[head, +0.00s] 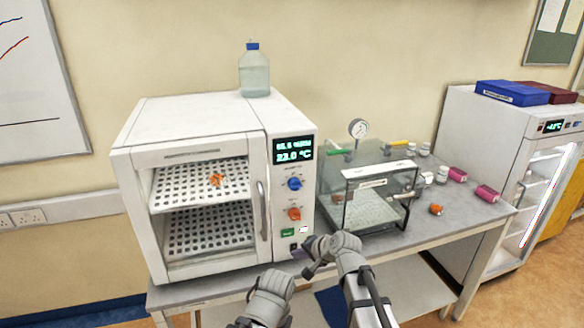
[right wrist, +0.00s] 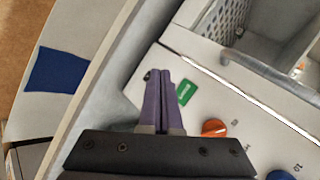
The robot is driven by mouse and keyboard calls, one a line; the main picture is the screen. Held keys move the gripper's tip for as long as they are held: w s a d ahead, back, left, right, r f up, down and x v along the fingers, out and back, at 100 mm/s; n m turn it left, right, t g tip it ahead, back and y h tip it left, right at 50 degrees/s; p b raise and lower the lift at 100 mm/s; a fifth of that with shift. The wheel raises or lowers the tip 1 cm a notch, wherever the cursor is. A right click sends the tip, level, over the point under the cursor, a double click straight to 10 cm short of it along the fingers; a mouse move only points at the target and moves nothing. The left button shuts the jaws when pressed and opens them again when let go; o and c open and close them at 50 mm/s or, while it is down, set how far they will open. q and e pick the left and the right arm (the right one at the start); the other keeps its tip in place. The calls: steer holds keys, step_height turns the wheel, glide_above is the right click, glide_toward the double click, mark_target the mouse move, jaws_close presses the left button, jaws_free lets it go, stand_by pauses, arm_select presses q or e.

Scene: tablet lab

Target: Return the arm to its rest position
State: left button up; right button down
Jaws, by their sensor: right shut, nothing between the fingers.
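My right gripper (head: 303,250) is in front of the lower control panel of a white oven (head: 190,110). In the right wrist view its purple fingers (right wrist: 159,92) are together and hold nothing. They are beside the green button (right wrist: 187,92), and I cannot tell whether they touch the panel. The orange knob (right wrist: 213,128) and the blue knob (right wrist: 278,174) are farther along the panel. The head view also shows the green button (head: 288,232), the orange knob (head: 294,214) and the lit display (head: 293,149). My left gripper does not show.
A clear box with a gauge (head: 358,128) stands right of the oven. Small jars (head: 442,174), pink cans (head: 487,193) and an orange piece (head: 436,209) are on the grey bench (head: 455,222). A bottle (head: 254,75) stands on the oven. A fridge (head: 480,140) is at right.

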steer(key=s+d+f+n+g+h, duration=0.1)
steer(key=s+f+n+g+h, duration=0.1)
steer(key=s, duration=0.6)
steer(key=s+d+f+n+g+h, duration=0.2)
steer(key=s+n, duration=0.3)
steer(key=s, duration=0.3)
steer(key=s+d+f+n+g+h, duration=0.2)
steer(key=s+f+n+g+h, duration=0.1)
steer(key=s, duration=0.5)
steer(key=shift+n+h, duration=0.3)
